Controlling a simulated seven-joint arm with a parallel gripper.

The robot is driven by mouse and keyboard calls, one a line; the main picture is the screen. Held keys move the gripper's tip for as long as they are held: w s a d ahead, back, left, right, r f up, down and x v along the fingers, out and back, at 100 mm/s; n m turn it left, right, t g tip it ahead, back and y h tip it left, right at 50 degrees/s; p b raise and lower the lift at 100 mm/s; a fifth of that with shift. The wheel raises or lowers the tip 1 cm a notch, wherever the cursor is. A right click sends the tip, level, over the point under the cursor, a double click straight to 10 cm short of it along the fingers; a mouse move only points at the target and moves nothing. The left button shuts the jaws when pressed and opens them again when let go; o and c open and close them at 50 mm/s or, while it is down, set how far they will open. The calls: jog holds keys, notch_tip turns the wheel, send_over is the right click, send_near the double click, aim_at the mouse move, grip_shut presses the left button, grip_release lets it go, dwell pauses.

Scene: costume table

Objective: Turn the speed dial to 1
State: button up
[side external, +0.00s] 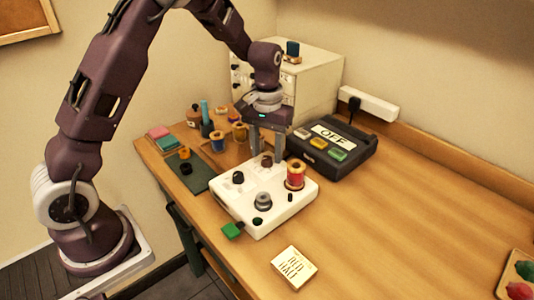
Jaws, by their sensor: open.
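A white control box (285,208) stands on the table with several knobs on its top. A dark brown knob (267,160) is at its back, a black knob (238,177) at the left, and a grey knob (263,200) towards the front. No dial markings are readable, so I cannot tell which knob is the speed dial or its setting. My gripper (267,153) points down at the back of the box, its fingers apart on either side of the dark brown knob. I cannot tell whether they touch it.
A black device reading OFF (333,138) is behind right. Spools and bottles (217,141) stand behind left. A card (293,268) lies in front; the table's right is mostly clear.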

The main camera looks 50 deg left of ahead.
aim_at(267, 158)
notch_tip(267, 158, up, 6)
jog(key=shift+f, duration=0.1)
jog(key=s+d+r+m+t, duration=0.1)
jog(key=s+d+r+t, duration=0.15)
jog(key=s+r, duration=0.55)
jog(key=s+d+r+m+t, duration=0.1)
jog(key=s+d+r, duration=0.1)
jog(key=s, duration=0.7)
jog(key=s+d+r+m+t, duration=0.1)
jog(key=s+r+m+t, duration=0.1)
jog(key=s, duration=0.7)
jog(key=shift+s+d+m, duration=0.3)
jog(key=shift+s+d, duration=0.05)
jog(key=shift+s, duration=0.05)
